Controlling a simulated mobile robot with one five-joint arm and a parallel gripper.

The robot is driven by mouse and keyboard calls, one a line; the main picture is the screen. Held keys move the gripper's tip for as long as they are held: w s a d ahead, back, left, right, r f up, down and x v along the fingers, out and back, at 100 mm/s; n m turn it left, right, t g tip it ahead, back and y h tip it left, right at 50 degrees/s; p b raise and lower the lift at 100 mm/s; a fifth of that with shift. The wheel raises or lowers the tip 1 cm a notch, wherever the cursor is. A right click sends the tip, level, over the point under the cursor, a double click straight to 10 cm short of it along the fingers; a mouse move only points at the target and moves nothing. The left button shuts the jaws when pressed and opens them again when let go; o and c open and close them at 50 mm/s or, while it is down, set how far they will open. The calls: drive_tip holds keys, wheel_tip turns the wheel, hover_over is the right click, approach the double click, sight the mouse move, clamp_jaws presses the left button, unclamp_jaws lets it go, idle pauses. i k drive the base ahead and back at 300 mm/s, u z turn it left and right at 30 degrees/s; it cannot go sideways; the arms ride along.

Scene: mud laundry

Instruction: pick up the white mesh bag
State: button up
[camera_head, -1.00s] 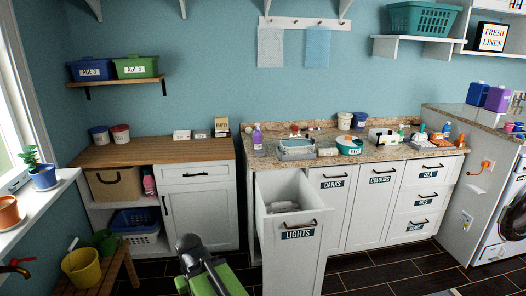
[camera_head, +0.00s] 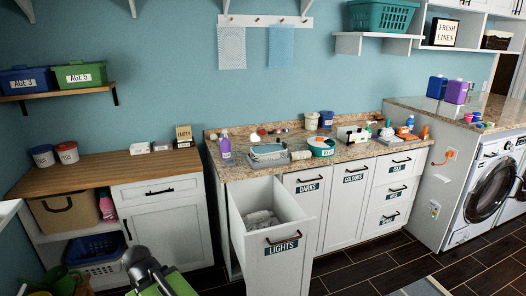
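A pale, whitish-grey mesh bag (camera_head: 232,47) hangs flat against the blue wall, from the left part of a white peg rail (camera_head: 265,20). A light blue cloth or bag (camera_head: 280,47) hangs beside it on the right, with a small gap between them. The mesh bag is fully visible, well above the counter. Part of my arm, dark grey and green, shows at the bottom left, far below and in front of the bag. My gripper's fingers do not show.
An open pull-out bin labelled LIGHTS (camera_head: 282,249) juts out below the rail, with grey cloth (camera_head: 262,218) inside. Behind it, a granite counter (camera_head: 350,153) holds bottles, tubs and trays. A wooden counter (camera_head: 90,176) stands left.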

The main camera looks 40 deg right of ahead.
sight(271, 152)
drive_tip(key=i, duration=2.6)
drive_tip(key=z, duration=1.7)
